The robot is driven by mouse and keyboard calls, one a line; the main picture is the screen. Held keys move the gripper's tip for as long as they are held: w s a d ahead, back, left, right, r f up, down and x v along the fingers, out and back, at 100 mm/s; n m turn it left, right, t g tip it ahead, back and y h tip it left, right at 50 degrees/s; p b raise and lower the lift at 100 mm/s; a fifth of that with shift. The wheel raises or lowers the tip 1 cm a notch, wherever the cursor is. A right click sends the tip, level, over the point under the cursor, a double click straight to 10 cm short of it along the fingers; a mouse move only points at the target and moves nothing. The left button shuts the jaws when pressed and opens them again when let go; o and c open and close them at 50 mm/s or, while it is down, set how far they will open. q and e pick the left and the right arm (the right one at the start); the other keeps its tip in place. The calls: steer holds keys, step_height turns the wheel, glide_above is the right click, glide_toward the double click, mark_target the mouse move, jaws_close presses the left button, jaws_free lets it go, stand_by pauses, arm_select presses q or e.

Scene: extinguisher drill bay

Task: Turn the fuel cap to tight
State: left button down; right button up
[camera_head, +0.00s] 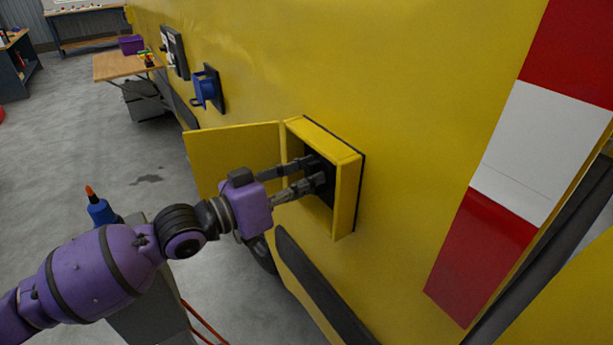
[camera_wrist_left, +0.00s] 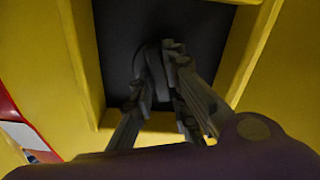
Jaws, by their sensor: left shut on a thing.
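The fuel cap (camera_wrist_left: 153,75) is a dark round piece inside the open yellow fuel box on the yellow vehicle wall. My left gripper (camera_head: 318,172) reaches into the box from the left and is shut on the cap. In the left wrist view, the fingers (camera_wrist_left: 160,92) stand on either side of the dark cap, in front of the dark back of the box. The fingers hide much of the cap, and its turn position cannot be told. My right gripper is not in view.
The fuel box (camera_head: 347,195) has a raised yellow frame close around the fingers. Its door (camera_head: 235,152) hangs open to the left, beyond my wrist. A blue fitting (camera_head: 207,90) is further along the wall. A wooden table (camera_head: 125,65) stands at the back left. Grey floor lies open at left.

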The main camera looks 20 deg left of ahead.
arm_select(q)
steer(key=m+p, duration=0.1)
steer(key=m, duration=0.2)
steer(key=shift+m, duration=0.3)
stand_by(0.5)
steer(key=c, duration=1.7)
jaws_free()
steer(key=shift+s, duration=0.1)
steer(key=v, duration=1.2)
